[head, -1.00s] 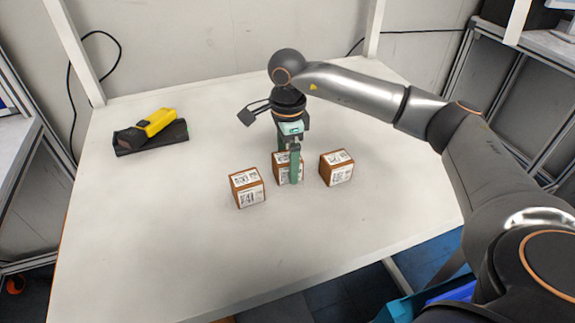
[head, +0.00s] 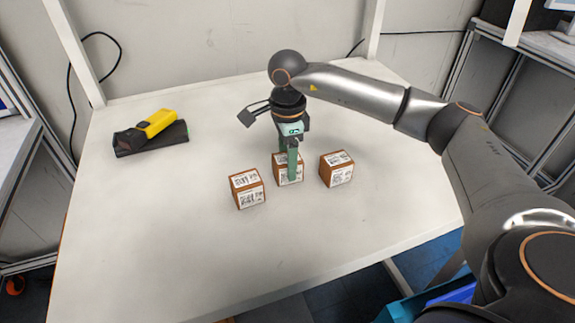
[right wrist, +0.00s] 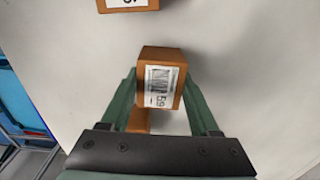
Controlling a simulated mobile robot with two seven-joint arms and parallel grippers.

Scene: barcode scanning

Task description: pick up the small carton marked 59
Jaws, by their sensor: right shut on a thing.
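The small brown carton marked 59 (head: 280,176) is the middle one of three on the white table in the head view. Its white label with a barcode and "59" shows in the right wrist view (right wrist: 162,84). My right gripper (head: 289,166) points down over it and is shut on it, with one green finger on each side; the fingers also show in the right wrist view (right wrist: 161,95). The near finger hides part of the carton. I cannot tell whether the carton is clear of the table. My left gripper is not in view.
A similar carton (head: 246,188) stands to the left and another (head: 337,169) to the right, each with a small gap. A yellow and black scanner (head: 155,123) lies on a black base (head: 165,142) at the back left. The front of the table (head: 220,260) is clear.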

